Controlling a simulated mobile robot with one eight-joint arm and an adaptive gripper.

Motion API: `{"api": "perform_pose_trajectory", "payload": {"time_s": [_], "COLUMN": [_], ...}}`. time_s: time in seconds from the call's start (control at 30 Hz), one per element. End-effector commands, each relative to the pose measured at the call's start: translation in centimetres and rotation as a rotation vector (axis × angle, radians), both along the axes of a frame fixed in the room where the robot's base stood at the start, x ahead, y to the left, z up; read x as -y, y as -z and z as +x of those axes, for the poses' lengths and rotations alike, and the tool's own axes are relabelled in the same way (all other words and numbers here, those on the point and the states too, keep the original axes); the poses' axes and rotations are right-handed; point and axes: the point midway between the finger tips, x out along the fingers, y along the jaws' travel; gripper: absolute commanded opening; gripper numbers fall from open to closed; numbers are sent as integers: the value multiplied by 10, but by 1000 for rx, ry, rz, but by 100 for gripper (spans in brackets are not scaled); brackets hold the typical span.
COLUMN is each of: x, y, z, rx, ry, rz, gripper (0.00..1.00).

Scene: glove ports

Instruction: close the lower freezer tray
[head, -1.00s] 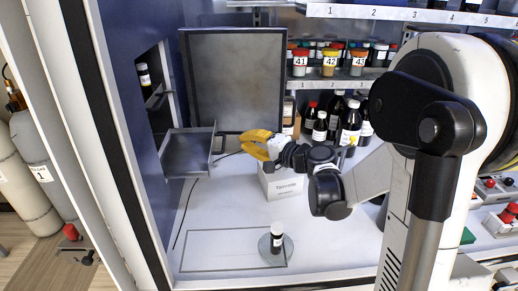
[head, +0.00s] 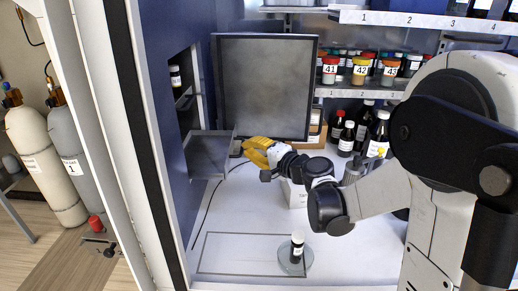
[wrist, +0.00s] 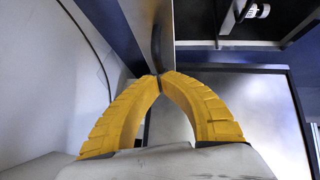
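The lower freezer tray (head: 208,157) is a grey open box, pulled out of the opening in the blue cabinet wall at left in the head view. It looks empty. My gripper (head: 249,152), with yellow fingers, is just right of the tray's front panel. In the wrist view my gripper's fingertips (wrist: 160,76) meet, close to the tray's grey front panel (wrist: 183,40), which has a dark oval mark or handle. I see nothing held between them. Whether the tips touch the panel is unclear.
The open freezer door (head: 266,85) stands behind the tray and gripper. A bottle (head: 176,76) sits in the upper freezer space. A small bottle (head: 297,246) stands on a round disc on the worktop. A white box (head: 295,195) and dark bottles (head: 379,134) are right of my gripper.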

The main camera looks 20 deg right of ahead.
Motion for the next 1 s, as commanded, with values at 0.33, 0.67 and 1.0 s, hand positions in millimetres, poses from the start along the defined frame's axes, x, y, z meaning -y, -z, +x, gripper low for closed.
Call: {"api": "perform_pose_trajectory", "payload": {"time_s": [0.33, 0.67, 1.0], "x": [-84, -120, -122], "y": [1, 0, 0], "z": [25, 38, 39], "rx": [0, -1, -1], "ry": [-9, -5, -3], "rz": [-2, -1, -1], "gripper": [0, 0, 0]}}
